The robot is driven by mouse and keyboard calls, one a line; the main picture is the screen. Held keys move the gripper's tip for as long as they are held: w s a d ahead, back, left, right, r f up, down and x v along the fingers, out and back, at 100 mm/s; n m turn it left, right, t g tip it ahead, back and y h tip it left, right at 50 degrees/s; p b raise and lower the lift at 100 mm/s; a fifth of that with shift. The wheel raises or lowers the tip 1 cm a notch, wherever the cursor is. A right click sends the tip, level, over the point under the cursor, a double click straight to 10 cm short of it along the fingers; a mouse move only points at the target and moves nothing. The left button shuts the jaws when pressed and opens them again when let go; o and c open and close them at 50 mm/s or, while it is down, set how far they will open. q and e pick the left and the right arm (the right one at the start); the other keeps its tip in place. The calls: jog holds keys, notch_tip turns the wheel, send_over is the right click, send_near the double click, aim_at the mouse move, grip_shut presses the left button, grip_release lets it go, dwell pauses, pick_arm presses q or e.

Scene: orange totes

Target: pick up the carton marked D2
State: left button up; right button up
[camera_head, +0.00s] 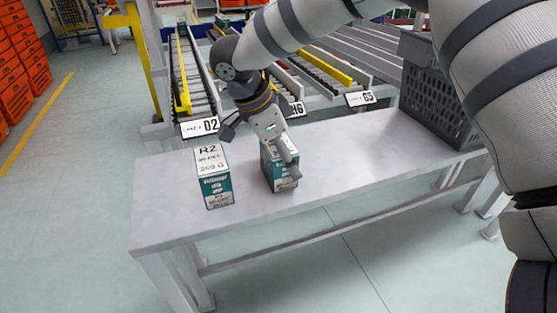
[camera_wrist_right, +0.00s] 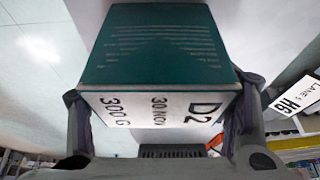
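The carton marked D2 (camera_head: 283,176) is teal with a white top and stands upright on the grey table, partly hidden by my gripper in the head view. In the right wrist view the D2 carton (camera_wrist_right: 160,60) fills the space between the fingers, and its white face reads D2, 30 NOV, 300 G. My right gripper (camera_head: 258,140) is open, angled down over the carton. In the wrist view the fingers of the right gripper (camera_wrist_right: 162,120) lie on either side of it; firm contact is not clear. My left gripper is not in view.
A second teal and white carton marked R2 (camera_head: 213,178) stands upright to the left on the table (camera_head: 165,215). A grey crate (camera_head: 428,85) stands at the table's right end. Roller lanes with signs D2 (camera_head: 200,127), H6 and one more run behind the table.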

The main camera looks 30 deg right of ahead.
jog(key=c, duration=0.4)
